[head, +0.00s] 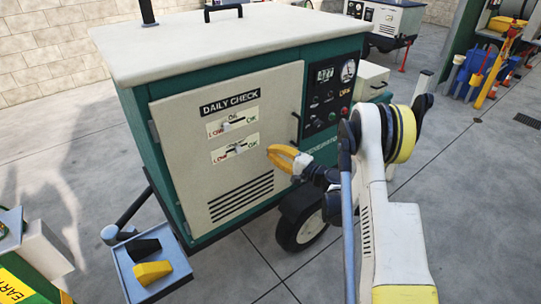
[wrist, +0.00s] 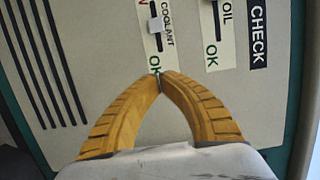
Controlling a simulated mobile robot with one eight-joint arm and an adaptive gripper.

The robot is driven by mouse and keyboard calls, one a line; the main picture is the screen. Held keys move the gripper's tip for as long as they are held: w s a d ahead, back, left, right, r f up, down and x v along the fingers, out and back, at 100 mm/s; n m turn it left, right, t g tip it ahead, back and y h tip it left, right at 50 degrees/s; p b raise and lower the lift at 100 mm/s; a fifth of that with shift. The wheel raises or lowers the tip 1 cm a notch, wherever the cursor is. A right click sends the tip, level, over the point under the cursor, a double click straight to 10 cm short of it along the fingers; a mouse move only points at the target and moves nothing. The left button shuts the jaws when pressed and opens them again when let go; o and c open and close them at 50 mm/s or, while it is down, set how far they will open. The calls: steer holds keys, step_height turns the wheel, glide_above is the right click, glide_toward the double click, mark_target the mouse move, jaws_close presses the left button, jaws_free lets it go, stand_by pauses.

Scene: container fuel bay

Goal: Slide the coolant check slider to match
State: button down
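The coolant check slider (wrist: 157,24) is a small pale knob on a dark slot in a white label, with OK at one end and a red word at the other. In the head view the coolant label (head: 236,148) is the lower of two on the cabinet door, and its knob appears near mid-slot. My gripper (wrist: 161,77) has orange ribbed fingers whose tips meet with nothing visible between them. The tips lie by the OK end of the coolant label, apart from the knob; contact with the door cannot be told. The gripper also shows in the head view (head: 270,151).
The oil check label (head: 232,122) sits above the coolant one, under the DAILY CHECK sign (head: 230,103). Vent slots (head: 241,196) lie below. A control panel (head: 330,95) with a display and gauge is at right. A blue tray (head: 128,272) holds black and yellow pieces.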

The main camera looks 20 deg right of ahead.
mark_target(244, 146)
steer(key=b+x, duration=0.2)
steer(key=x, duration=0.5)
steer(key=shift+a+f, duration=0.15)
steer(key=shift+a, duration=0.1)
steer(key=shift+s+a+b, duration=0.25)
steer(key=shift+a+b, duration=0.1)
steer(key=shift+a, duration=0.2)
steer(key=shift+s+a+b, duration=0.25)
steer(key=shift+a+b, duration=0.05)
steer(key=shift+a, duration=0.3)
steer(key=shift+s+a, duration=0.2)
steer(key=shift+a, duration=0.3)
